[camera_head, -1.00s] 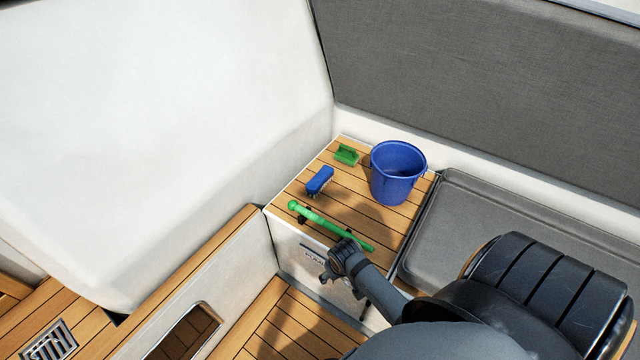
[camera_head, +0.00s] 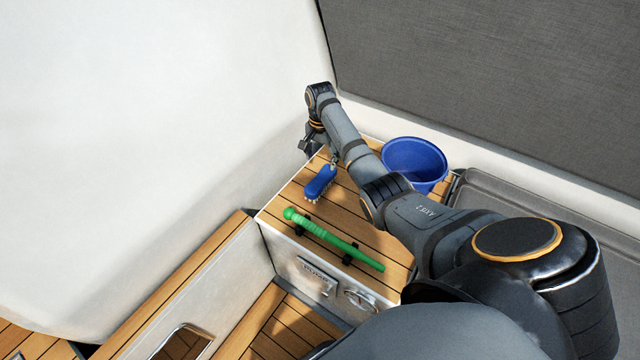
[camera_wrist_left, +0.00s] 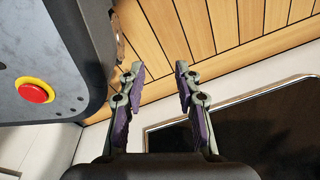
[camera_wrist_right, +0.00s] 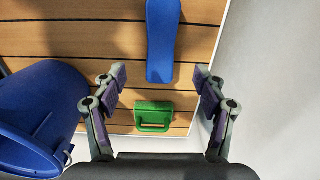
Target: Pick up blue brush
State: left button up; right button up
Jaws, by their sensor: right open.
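The blue brush (camera_head: 321,182) lies on the slatted wooden seat top, near its left edge. In the right wrist view the brush (camera_wrist_right: 162,40) lies ahead of the open fingers, its near end roughly between and beyond the fingertips. My right gripper (camera_wrist_right: 160,75) is open and empty; in the head view it (camera_head: 318,150) is over the far left corner of the seat top, just beyond the brush, and partly hidden by its own wrist. My left gripper (camera_wrist_left: 158,72) is open and empty over wooden slats, away from the brush.
A blue bucket (camera_head: 415,162) stands right of my forearm. A green handle (camera_head: 335,239) lies at the front. A white wall (camera_wrist_right: 262,60) rises close by.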

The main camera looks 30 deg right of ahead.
aim_at(321, 179)
jog(key=shift+w+f+b, duration=0.2)
jog(key=shift+f+b, duration=0.25)
jog(key=shift+f, duration=0.3)
jog(key=shift+s+r, duration=0.15)
jog(key=shift+r, duration=0.1)
jog(key=shift+a+r, duration=0.1)
jog(key=shift+r, duration=0.05)
notch_tip(321, 179, down, 6)
jog(key=shift+b, duration=0.7)
notch_tip(321, 179, down, 4)
jog(key=shift+f+b, duration=0.1)
jog(key=shift+b, duration=0.6)
jog(key=shift+f, duration=0.25)
pick_arm(q)
jog(key=w, duration=0.1)
jog(key=w+f, duration=0.1)
jog(key=w, duration=0.1)
jog(key=w+f, duration=0.1)
jog(key=w, duration=0.1)
jog(key=shift+w+f, duration=0.1)
jog(key=shift+w, duration=0.15)
pick_arm(e)
jog(key=shift+c, duration=0.4)
jog(key=c, duration=1.3)
